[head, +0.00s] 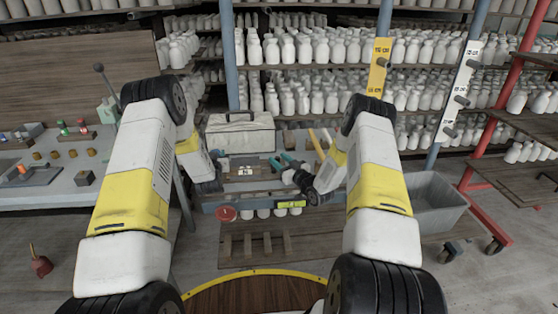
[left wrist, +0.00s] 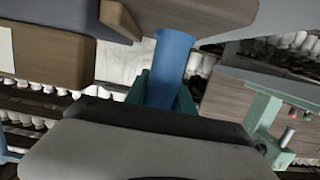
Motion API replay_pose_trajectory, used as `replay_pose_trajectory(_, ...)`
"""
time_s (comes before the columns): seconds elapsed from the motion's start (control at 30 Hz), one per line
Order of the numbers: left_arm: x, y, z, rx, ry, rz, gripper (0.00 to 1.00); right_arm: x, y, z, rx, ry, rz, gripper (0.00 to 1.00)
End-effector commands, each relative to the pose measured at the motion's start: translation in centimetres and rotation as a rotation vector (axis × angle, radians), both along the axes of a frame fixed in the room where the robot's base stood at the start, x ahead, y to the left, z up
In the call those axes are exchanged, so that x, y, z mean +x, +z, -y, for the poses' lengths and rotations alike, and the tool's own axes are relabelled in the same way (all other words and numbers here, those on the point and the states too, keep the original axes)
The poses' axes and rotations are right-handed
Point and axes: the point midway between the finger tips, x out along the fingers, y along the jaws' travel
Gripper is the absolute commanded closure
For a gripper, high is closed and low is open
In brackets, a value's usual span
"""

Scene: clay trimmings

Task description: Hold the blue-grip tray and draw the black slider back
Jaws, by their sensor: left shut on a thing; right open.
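The blue grip (left wrist: 172,62) of the tray stands out as a short cylinder in the left wrist view. My left gripper (left wrist: 165,92) is shut on it, with green pieces close on both sides of the grip. In the head view my left arm reaches the left end of the cluttered bench, and its fingertips are hard to make out. My right gripper (head: 303,182) is open at the right part of the bench, near dark and teal pieces. The tray body and the black slider are too small or covered to tell apart in the head view.
A pale case (head: 240,135) with a dark handle stands at the back of the bench. A yellow-green level (head: 290,204) and a round red item (head: 227,213) are at the bench front. A grey table (head: 75,185) is at left, a grey bin (head: 432,203) at right.

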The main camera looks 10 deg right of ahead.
Motion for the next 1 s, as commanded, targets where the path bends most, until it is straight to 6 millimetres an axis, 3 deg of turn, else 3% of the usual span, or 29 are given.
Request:
replay_pose_trajectory(0.5, 0.0, -0.1, -0.1, 0.001, 0.002, -0.002, 1.0, -8.7, 0.0, 4.5, -0.001, -0.004, -0.002, 0.59)
replay_pose_trajectory(0.7, 0.0, -0.1, -0.1, 0.001, 0.002, -0.002, 1.0, -10.1, 0.0, 5.1, 0.0, -0.003, -0.001, 0.59)
replay_pose_trajectory(1.0, 0.0, -0.1, -0.1, 0.001, 0.002, -0.001, 1.0, -10.1, 0.0, 5.1, -0.001, -0.002, 0.0, 0.59)
